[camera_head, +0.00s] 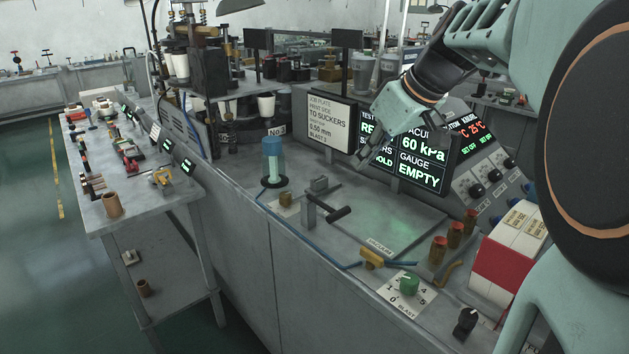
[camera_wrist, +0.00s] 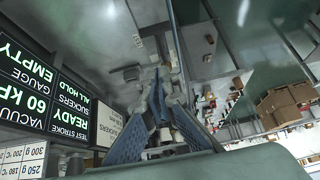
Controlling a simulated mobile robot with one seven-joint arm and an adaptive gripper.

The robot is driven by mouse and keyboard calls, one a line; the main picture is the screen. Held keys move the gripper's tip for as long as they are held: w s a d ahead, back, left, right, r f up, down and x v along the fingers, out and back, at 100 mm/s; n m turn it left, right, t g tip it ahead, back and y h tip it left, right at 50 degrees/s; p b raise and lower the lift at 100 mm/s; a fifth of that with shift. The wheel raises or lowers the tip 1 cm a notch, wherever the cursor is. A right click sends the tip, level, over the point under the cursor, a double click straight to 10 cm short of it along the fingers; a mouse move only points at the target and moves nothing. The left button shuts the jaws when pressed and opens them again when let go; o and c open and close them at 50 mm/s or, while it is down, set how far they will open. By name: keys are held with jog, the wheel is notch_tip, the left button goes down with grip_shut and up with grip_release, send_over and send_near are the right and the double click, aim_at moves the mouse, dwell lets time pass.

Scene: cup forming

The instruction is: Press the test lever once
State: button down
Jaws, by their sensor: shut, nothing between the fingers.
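A small lever with a black cylindrical handle (camera_head: 339,214) stands on the grey bench top, left of a flat plate; I take it to be the test lever. My gripper (camera_head: 362,160) is above and behind it, in front of the display panel, apart from the lever. In the wrist view my gripper (camera_wrist: 163,125) shows shut and empty, with blue finger pads. The display panel (camera_head: 423,164) reads 60 kPa, with the gauge EMPTY; in the wrist view the upside-down panel (camera_wrist: 40,100) reads READY and ALL HOLD.
A blue-topped clear cylinder (camera_head: 273,160) stands left of the lever. A green knob (camera_head: 409,285), a brass valve (camera_head: 372,257) and several copper-coloured cylinders (camera_head: 438,249) are in front and right. A red and white box (camera_head: 508,250) is at right. The plate (camera_head: 385,222) is clear.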

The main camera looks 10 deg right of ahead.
jog(key=shift+a+r, duration=0.1)
jog(key=shift+r, duration=0.05)
send_over(334, 210)
jog(key=s+d, duration=0.1)
jog(key=s, duration=0.1)
jog(key=f, duration=0.7)
jog(key=shift+w+d+f, duration=0.1)
jog(key=shift+w+f, duration=0.15)
jog(key=shift+f, duration=0.1)
notch_tip(334, 210, down, 4)
jog(key=shift+r, duration=0.2)
jog(key=shift+s+d+f, duration=0.1)
jog(key=shift+f, duration=0.45)
